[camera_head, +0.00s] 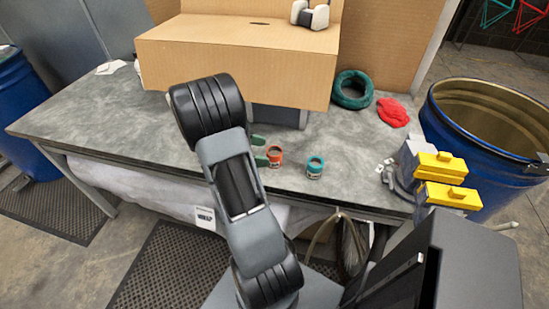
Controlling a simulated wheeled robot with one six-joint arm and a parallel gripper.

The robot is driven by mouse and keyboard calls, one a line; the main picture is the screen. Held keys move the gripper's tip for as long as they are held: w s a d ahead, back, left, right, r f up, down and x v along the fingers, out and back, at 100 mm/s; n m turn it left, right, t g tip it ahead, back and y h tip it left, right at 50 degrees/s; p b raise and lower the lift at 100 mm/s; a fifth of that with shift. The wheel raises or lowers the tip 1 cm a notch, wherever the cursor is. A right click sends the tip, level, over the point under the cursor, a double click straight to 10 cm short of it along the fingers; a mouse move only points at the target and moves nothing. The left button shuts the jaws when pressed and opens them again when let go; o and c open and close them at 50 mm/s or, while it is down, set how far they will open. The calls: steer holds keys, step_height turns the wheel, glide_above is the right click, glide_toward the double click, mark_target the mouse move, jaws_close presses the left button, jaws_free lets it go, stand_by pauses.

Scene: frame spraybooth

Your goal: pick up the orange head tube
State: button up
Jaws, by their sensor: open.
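The orange head tube (274,156) is a short upright ring-like piece with a pale label, standing on the grey workbench (345,180) near its front edge. My gripper (261,150) shows only as two green fingertips past the right side of my arm, which hides the rest of it. The fingertips are apart, one farther back and one nearer. They are just left of the orange tube in the picture; whether the nearer one touches it I cannot tell. Nothing shows between them.
A similar teal tube (315,167) stands right of the orange one. A cardboard box (235,55) overhangs the bench behind. A green coil (352,90), red cloth (392,112) and grey vise with yellow jaws (440,165) are to the right. A blue drum (440,120) stands beside the bench.

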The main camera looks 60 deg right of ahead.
mark_target(277, 154)
steer(key=shift+p+x, duration=0.35)
steer(key=shift+x, duration=2.65)
steer(key=shift+f, duration=0.1)
steer(key=shift+c, duration=0.2)
steer(key=shift+w, duration=0.1)
steer(key=c, duration=1.1)
